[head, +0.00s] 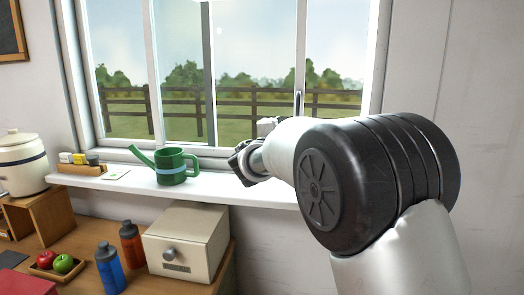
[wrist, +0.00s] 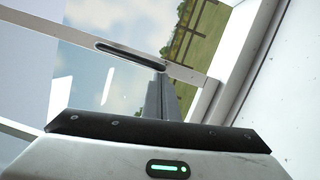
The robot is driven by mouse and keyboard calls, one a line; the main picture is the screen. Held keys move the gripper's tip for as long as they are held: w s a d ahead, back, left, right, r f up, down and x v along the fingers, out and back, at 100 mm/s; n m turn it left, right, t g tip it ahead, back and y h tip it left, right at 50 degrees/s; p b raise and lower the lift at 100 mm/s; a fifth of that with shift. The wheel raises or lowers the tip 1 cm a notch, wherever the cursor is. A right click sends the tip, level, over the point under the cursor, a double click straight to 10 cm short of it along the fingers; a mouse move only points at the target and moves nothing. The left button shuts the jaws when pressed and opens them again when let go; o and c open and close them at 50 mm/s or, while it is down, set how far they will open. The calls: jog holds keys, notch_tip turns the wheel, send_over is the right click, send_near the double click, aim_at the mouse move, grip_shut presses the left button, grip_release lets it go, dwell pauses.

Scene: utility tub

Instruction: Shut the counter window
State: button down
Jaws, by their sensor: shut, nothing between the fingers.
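The counter window (head: 302,50) has white frames and upright bars and fills the wall above the sill. A slim grey upright handle (head: 298,103) shows on one bar, just above my arm. In the wrist view a frame bar (wrist: 182,72) with a long slotted handle (wrist: 130,48) crosses close beyond my fingers. My gripper (head: 238,166) is in front of the window's lower part, just above the sill. In the wrist view its fingers (wrist: 160,95) are together and empty, tips near that bar. I cannot tell whether they touch it. My arm hides the window's lower right.
A green watering can (head: 172,167) stands on the white sill (head: 225,188), left of my gripper. A small tray of items (head: 80,165) sits further left. Bare wall lies right.

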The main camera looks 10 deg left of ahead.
jog(key=d+b, duration=1.2)
jog(key=d, duration=0.7)
jog(key=shift+d+b, duration=0.4)
